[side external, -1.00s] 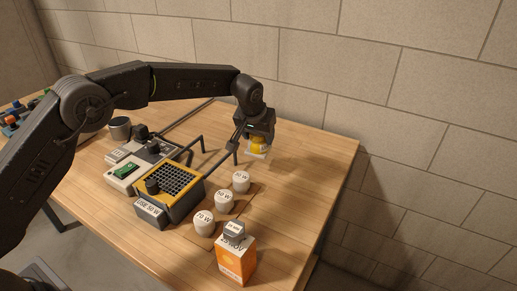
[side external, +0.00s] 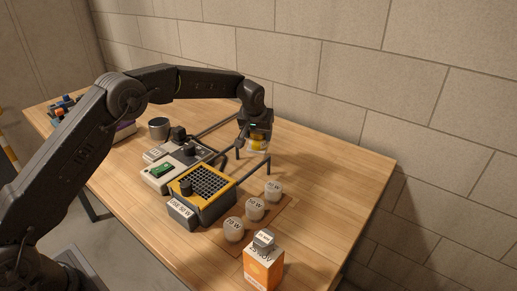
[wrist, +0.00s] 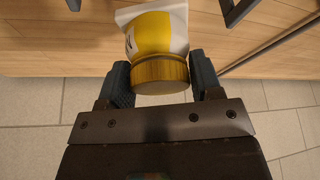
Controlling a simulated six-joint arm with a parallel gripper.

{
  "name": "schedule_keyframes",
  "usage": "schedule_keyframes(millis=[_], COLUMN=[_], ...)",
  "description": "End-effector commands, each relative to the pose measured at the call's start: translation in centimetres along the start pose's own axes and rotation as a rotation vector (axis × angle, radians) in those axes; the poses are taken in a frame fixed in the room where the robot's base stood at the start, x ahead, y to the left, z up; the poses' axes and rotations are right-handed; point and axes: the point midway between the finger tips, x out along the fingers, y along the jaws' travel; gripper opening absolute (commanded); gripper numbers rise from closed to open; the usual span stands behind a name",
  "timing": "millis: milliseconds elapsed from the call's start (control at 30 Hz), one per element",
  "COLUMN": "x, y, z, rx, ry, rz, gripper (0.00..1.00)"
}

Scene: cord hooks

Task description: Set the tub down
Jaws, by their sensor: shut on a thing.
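The tub (side external: 259,146) is yellow with a white part and hangs from my gripper (side external: 256,137) over the back of the table. In the wrist view the tub (wrist: 158,34) shows its ribbed golden lid (wrist: 160,73) between the two dark fingers of my gripper (wrist: 160,76). The fingers are shut on it at the lid end.
Two dark hook bars, a left one (side external: 238,151) and a right one (side external: 268,160), stand close to the tub. A yellow-topped grid box (side external: 203,182), several labelled white cups (side external: 255,207) and an orange carton (side external: 263,267) are in front. The table's right side (side external: 335,185) is clear.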

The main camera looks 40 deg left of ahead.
Motion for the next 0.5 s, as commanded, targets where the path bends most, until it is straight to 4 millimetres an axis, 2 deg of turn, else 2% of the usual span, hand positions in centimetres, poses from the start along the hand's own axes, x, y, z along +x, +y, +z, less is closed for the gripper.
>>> schedule_keyframes(millis=[300,500], x=[4.2,4.6], y=[0.0,0.1], z=[1.8,1.9], rx=[0.002,0.001], ry=[0.000,0.003], rz=[0.001,0.002], gripper=[0.34,0.34])
